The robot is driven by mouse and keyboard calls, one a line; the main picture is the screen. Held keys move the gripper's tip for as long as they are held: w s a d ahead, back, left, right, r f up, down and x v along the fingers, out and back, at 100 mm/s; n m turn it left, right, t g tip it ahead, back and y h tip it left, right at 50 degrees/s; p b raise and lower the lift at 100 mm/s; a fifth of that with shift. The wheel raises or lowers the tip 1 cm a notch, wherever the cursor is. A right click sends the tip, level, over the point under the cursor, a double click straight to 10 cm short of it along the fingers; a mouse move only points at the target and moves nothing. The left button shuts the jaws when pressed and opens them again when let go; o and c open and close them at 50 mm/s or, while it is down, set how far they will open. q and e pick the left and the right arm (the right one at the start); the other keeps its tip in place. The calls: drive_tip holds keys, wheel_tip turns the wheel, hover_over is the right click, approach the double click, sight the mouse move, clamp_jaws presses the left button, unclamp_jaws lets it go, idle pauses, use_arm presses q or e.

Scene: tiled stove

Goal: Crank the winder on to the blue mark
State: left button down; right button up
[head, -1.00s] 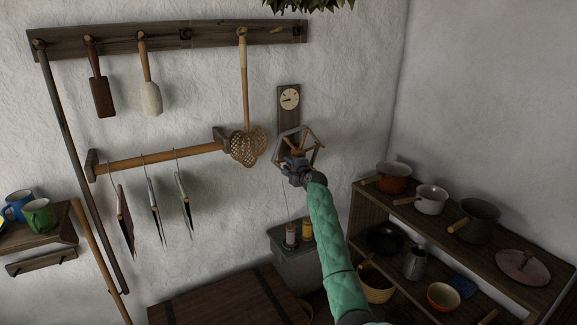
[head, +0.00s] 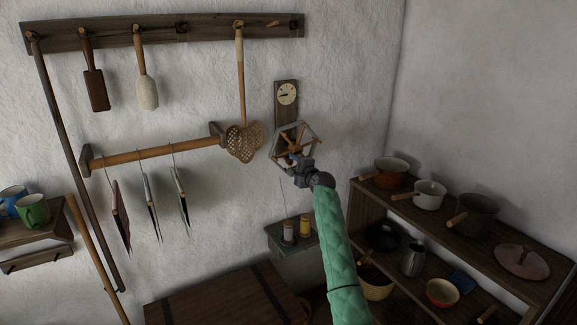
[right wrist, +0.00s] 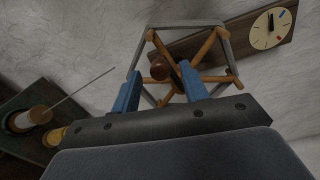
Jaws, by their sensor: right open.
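The winder (head: 309,146) is an angular grey frame with wooden spokes, mounted on the wall. A dial (head: 287,93) on a wooden board sits above it. My right gripper (head: 293,160) is at the winder's front. In the right wrist view its blue fingers (right wrist: 159,88) are apart, with a round brown knob (right wrist: 160,72) of the winder showing between them. I cannot tell whether they touch it. My left gripper is out of view.
A small green shelf (head: 285,240) with two spools is below the winder. A wooden shelf unit (head: 470,240) with pots stands at right. A woven beater (head: 244,142) hangs close left of the winder. A wooden chest (head: 220,298) is below.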

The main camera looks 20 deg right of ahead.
sight(290, 162)
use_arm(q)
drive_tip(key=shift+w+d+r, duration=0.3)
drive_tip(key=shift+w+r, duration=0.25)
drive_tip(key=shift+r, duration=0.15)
use_arm(e)
drive_tip(key=shift+s+d, duration=0.15)
drive_tip(key=shift+s, duration=0.95)
drive_tip(key=shift+o, duration=0.2)
